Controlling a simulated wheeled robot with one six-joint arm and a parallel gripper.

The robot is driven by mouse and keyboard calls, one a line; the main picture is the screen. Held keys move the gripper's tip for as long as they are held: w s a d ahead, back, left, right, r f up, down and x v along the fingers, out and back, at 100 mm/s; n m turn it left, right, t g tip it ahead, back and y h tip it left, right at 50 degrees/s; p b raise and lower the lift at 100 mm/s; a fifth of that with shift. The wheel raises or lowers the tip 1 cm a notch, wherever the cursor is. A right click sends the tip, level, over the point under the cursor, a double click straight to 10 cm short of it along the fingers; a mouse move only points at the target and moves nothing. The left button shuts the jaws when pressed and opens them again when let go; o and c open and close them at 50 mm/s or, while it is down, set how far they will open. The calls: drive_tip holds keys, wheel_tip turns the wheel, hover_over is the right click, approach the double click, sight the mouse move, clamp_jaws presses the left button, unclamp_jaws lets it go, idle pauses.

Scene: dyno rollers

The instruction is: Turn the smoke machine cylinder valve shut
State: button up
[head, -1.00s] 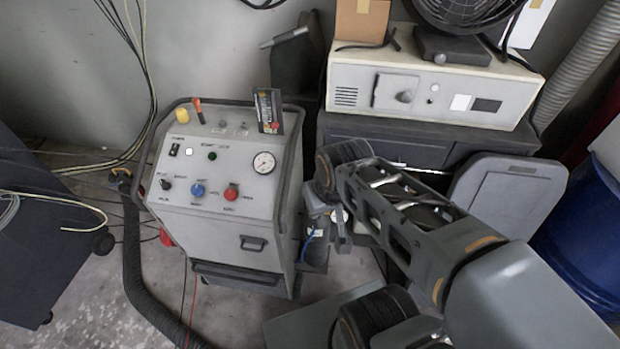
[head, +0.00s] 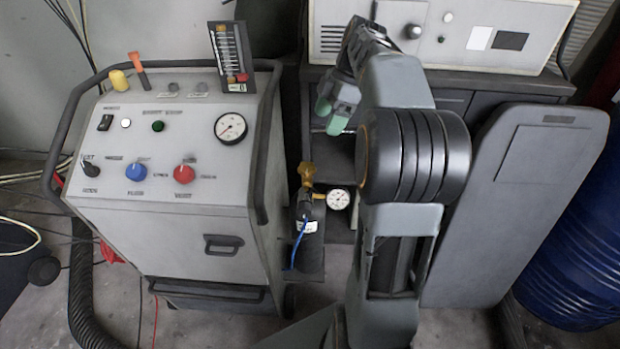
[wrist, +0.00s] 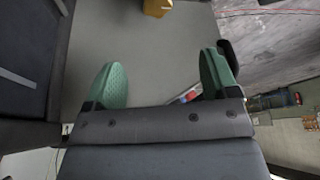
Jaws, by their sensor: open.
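The smoke machine (head: 170,215) is a grey wheeled cabinet at the left of the head view. Beside its right side stands a dark cylinder (head: 311,245) with a blue hose. A brass valve (head: 306,176) tops it, with a round white gauge (head: 338,199) at its right. My gripper (head: 331,115), with green fingertips, is above and slightly right of the valve, apart from it. In the wrist view my gripper (wrist: 160,62) is open and empty. A brass-yellow piece (wrist: 157,7) shows at that view's top edge, cut off; I cannot tell for certain what it is.
A dark cabinet (head: 460,92) with a pale instrument box (head: 455,30) on it stands behind my arm. A grey panel (head: 545,150) and a blue drum (head: 575,255) are at the right. A black hose (head: 85,290) lies at the lower left.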

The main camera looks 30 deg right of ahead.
sight(308, 167)
drive_tip(key=shift+n, duration=0.4)
drive_tip(key=b+x, duration=0.1)
drive_tip(key=x, duration=0.3)
drive_tip(key=b+x, duration=0.2)
drive_tip(key=x, duration=0.3)
drive_tip(key=b+x, duration=0.2)
drive_tip(key=x, duration=0.3)
drive_tip(key=shift+w+d+f, duration=0.15)
drive_tip(key=shift+d, duration=0.15)
drive_tip(key=shift+c, duration=0.2)
drive_tip(key=c, duration=0.9)
